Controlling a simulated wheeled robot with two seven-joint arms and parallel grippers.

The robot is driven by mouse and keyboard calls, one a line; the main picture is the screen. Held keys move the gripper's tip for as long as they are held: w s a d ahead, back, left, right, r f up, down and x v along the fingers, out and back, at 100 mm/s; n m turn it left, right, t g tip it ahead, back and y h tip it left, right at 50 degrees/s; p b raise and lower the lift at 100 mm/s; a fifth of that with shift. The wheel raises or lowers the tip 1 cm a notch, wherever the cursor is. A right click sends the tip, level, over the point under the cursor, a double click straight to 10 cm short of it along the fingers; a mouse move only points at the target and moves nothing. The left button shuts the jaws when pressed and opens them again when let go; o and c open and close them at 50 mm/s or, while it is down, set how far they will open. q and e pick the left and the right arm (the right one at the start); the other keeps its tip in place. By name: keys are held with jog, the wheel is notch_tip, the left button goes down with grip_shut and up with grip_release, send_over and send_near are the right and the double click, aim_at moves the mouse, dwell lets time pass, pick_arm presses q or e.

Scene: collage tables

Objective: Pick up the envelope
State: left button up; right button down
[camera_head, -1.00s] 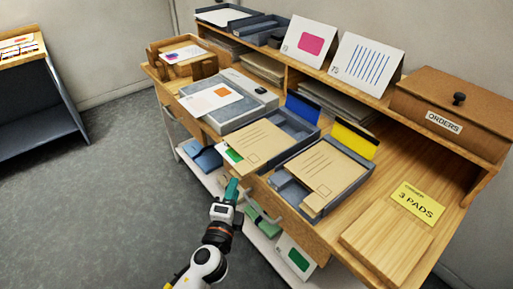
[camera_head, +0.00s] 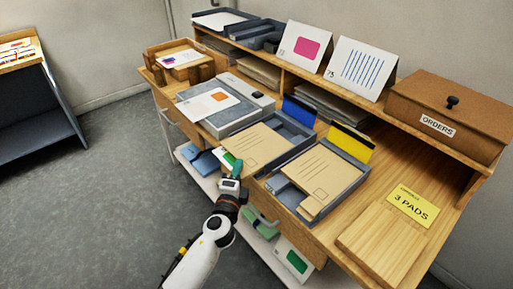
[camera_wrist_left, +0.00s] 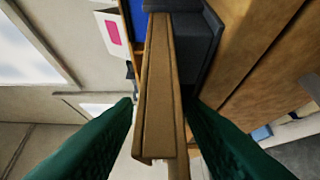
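A tan envelope (camera_head: 254,147) with printed lines lies in the grey tray (camera_head: 289,128) with the blue divider, its near end reaching past the tray's front. A second tan envelope (camera_head: 318,177) lies in the grey tray (camera_head: 346,190) with the yellow divider. My left gripper (camera_head: 232,178) is at the front edge of the desk, just below the near end of the first envelope. In the left wrist view the green fingers (camera_wrist_left: 160,103) are apart, with the brown edge of the envelope (camera_wrist_left: 160,85) between them; firm contact does not show. My right gripper is out of view.
A wooden board (camera_head: 385,243) and a yellow pads note (camera_head: 413,206) are at the right. A brown orders box (camera_head: 446,111) stands on the shelf. Below the desktop, a white lower shelf (camera_head: 207,178) holds blue and green items. Grey floor (camera_head: 110,210) is clear at left.

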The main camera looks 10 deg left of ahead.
pick_arm(q)
grip_shut()
jog(key=shift+r, duration=0.1)
